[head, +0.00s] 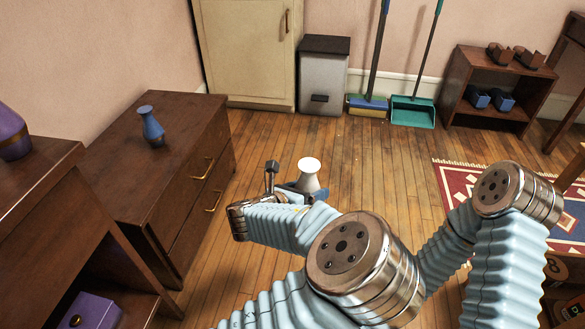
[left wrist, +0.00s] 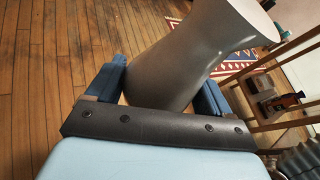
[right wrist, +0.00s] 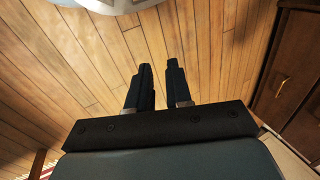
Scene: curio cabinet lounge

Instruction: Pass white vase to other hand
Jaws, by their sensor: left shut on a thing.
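The white vase (head: 309,171) shows in the head view above the floor, its pale flared rim upward. My left gripper (head: 303,191) is shut on it. In the left wrist view the vase (left wrist: 180,65) looks grey in shade and leans to the upper right between the two blue fingers of my left gripper (left wrist: 160,95). My right gripper (right wrist: 160,82) shows in the right wrist view with a narrow gap between its dark fingers and nothing in it. I cannot make out the right gripper in the head view.
A dark dresser (head: 190,127) with a blue vase (head: 151,126) stands at left. Behind are a grey bin (head: 322,75), a teal dustpan (head: 412,111) and a low shelf (head: 497,85). A patterned rug (head: 452,180) lies at right. The wooden floor between is clear.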

